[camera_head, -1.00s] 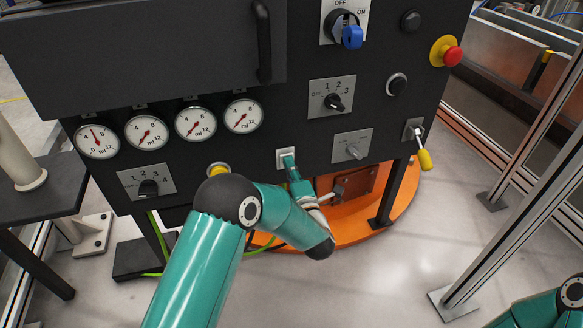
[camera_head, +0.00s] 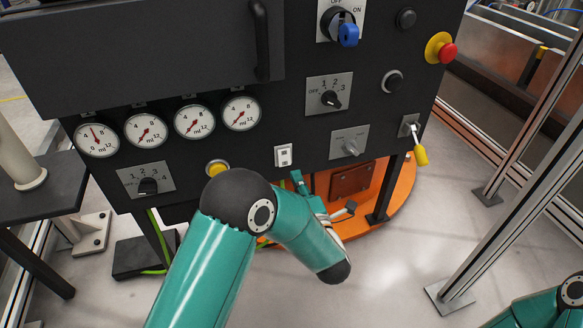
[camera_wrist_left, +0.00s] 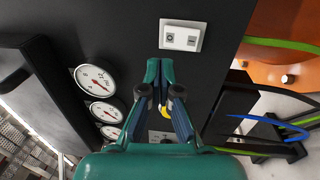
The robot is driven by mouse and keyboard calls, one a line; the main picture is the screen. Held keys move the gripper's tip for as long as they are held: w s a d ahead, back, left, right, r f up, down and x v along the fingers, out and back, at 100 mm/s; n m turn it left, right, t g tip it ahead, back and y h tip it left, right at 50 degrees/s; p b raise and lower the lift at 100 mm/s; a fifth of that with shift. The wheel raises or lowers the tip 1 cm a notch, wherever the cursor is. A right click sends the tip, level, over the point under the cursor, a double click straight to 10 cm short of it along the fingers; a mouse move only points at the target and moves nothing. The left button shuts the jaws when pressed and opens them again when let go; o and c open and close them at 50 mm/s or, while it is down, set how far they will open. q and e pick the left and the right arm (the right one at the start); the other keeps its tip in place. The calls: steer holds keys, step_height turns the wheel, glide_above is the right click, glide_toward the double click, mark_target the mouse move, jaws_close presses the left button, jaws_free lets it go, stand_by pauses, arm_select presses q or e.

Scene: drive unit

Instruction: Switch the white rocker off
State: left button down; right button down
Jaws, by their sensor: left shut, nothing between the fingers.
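The white rocker (camera_head: 284,155) is a small white switch plate on the dark panel, right of the gauges. In the left wrist view the rocker (camera_wrist_left: 182,35) shows whole, with a dark mark at each end. Which way it is tilted I cannot tell. My left gripper (camera_head: 297,177) is just below and right of it in the head view, apart from it. In the left wrist view my left gripper (camera_wrist_left: 160,66) is shut and empty, its tips a little short of the rocker's plate. My right gripper is out of view; only part of that arm shows at lower right.
The panel also holds gauges (camera_head: 194,122), a yellow button (camera_head: 218,168), a knob plate (camera_head: 349,142), a yellow-handled lever (camera_head: 420,155), a blue-handled switch (camera_head: 348,35) and a red emergency button (camera_head: 447,53). A metal post (camera_head: 500,220) stands at right. Floor in front is clear.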

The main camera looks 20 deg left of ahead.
arm_select(q)
steer(key=s+d, duration=0.1)
steer(key=s, duration=0.1)
steer(key=s+d+r, duration=0.1)
steer(key=s+d, duration=0.1)
steer(key=shift+s+d+p, duration=0.1)
steer(key=shift+s+p, duration=0.05)
steer(key=shift+p, duration=0.25)
steer(key=s+a+f+m+g+h, duration=0.15)
steer(key=a+f+g, duration=0.25)
steer(key=a+f, duration=1)
steer(key=s+d+f+m+g+h, duration=0.25)
steer(key=s+f+m+h, duration=0.35)
steer(key=f, duration=0.4)
steer(key=s+d+f+m+g+h, duration=0.35)
steer(key=s+d+m, duration=0.25)
steer(key=s+m, duration=0.25)
steer(key=s+d+f+m+g+h, duration=0.2)
steer(key=s+d+m+g+h, duration=0.35)
steer(key=s, duration=0.45)
step_height(320, 180, up, 37)
steer(key=m+y+p, duration=0.1)
steer(key=p, duration=3.6)
steer(key=shift+w+d, duration=0.2)
